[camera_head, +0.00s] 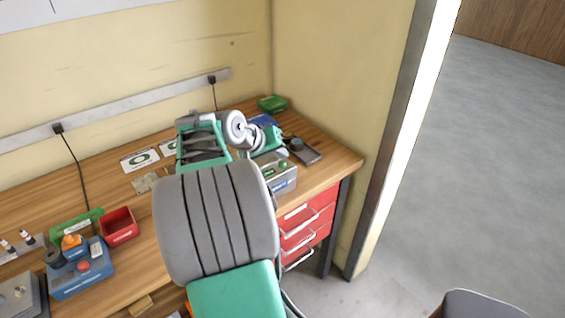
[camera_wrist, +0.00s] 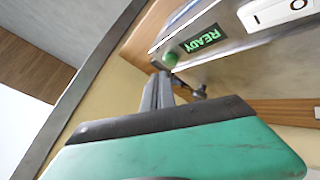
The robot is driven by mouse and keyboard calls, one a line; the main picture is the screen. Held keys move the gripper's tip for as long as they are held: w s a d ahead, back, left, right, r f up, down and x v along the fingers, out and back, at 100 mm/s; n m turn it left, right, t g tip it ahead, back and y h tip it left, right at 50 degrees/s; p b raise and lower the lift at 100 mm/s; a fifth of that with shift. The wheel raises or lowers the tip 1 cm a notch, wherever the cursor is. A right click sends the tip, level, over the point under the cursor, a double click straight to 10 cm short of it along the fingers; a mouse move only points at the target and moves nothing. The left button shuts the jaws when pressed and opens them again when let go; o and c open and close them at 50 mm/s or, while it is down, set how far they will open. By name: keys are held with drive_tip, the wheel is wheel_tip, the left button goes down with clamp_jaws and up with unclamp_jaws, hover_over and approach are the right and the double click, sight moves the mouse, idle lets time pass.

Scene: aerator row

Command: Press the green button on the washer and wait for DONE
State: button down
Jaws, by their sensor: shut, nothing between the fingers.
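The washer is a grey metal box (camera_head: 284,181) on the right part of the bench, partly hidden behind my arm. In the wrist view its metal face (camera_wrist: 235,68) carries a lit display (camera_wrist: 200,39) reading READY in green. The round green button (camera_wrist: 170,59) sits beside the display. My gripper (camera_wrist: 161,80) is shut and empty, its tips close to the button. I cannot tell whether they touch it. In the head view I cannot make out the fingertips clearly.
A dark handheld device (camera_head: 304,151) lies right of the washer, and a green box (camera_head: 272,103) stands behind it. Red drawers (camera_head: 306,226) are under the bench.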

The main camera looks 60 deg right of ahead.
sight(279, 166)
drive_tip(key=shift+f, duration=0.4)
drive_tip(key=shift+f+b, duration=0.5)
drive_tip(key=shift+b, duration=0.1)
idle(0.6)
drive_tip(key=shift+r+p, duration=0.65)
drive_tip(key=shift+r, duration=0.25)
wheel_tip(279, 166, up, 5)
drive_tip(key=p, duration=0.4)
drive_tip(key=shift+r, duration=0.1)
drive_tip(key=shift+w, duration=0.1)
idle(0.3)
